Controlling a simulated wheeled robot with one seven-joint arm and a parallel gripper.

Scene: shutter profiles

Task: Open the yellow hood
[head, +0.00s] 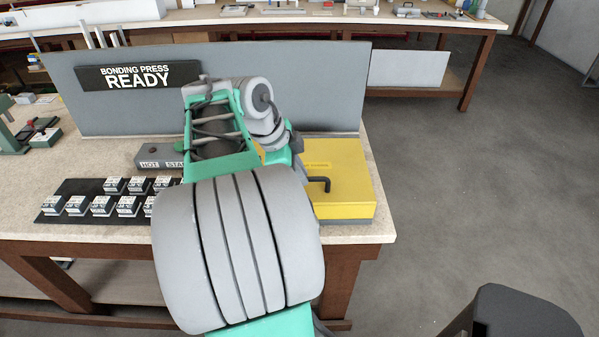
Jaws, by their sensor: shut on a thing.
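The yellow hood (347,186) is a flat-topped box at the right end of the near bench. Its top looks level and it appears closed. A black bent handle (319,184) shows at its front left, and the handle's left end goes behind my arm. My arm reaches over the bench and covers the hood's left part. My gripper's fingers are hidden behind my arm links, so their contact with the handle does not show.
A grey panel with a "BONDING PRESS READY" sign (138,76) stands behind. A grey block marked "HOT STA…" (158,157) lies left of my arm. Several small printed blocks (102,206) sit on a black mat.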

